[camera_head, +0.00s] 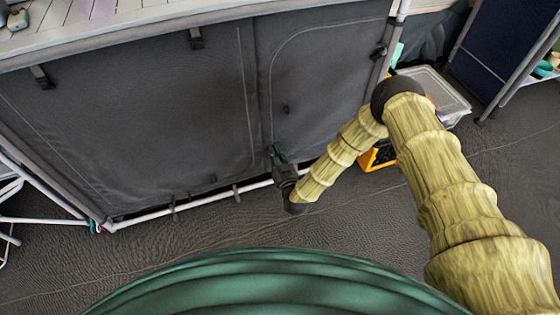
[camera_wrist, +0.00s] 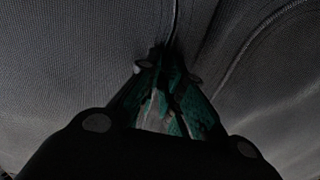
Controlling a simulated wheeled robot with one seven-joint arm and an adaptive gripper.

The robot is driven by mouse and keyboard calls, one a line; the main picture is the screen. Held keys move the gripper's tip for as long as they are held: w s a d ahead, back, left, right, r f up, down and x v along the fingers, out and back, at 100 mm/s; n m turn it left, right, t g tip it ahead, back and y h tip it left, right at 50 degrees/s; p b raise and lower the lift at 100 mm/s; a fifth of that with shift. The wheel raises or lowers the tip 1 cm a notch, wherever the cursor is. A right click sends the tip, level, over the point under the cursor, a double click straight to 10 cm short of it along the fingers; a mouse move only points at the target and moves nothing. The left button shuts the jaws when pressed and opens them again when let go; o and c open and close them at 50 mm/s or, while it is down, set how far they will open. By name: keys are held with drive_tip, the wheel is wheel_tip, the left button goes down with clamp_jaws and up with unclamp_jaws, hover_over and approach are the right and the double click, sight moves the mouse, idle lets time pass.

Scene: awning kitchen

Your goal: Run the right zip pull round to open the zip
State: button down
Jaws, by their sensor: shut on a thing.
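The grey fabric front of the kitchen unit has a right panel (camera_head: 325,75). A pale zip line (camera_head: 268,92) runs up that panel's left side and curves over its top to the right. My gripper (camera_head: 276,152) is at the low end of this line, near the bottom rail. In the wrist view its teal fingers (camera_wrist: 168,62) come together at the fabric, shut on a small dark thing that looks like the zip pull. The fingers hide most of it. A thin seam or zip line (camera_wrist: 175,24) runs up from the fingertips.
A white rail (camera_head: 150,215) runs along the unit's bottom. A left panel (camera_head: 130,110) has its own pale line. A clear bin (camera_head: 440,92) and an orange crate (camera_head: 368,160) stand at the right, behind my arm. The grey floor in front is clear.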

sight(268, 37)
wheel_tip(268, 37, up, 44)
drive_tip(key=p, duration=2.4)
drive_tip(key=shift+p, duration=0.35)
drive_tip(key=shift+r+p, duration=0.3)
drive_tip(key=shift+r, duration=0.55)
drive_tip(key=c, duration=1.5)
unclamp_jaws()
drive_tip(key=shift+r, duration=0.15)
drive_tip(key=shift+c, duration=0.2)
drive_tip(key=v, duration=1.2)
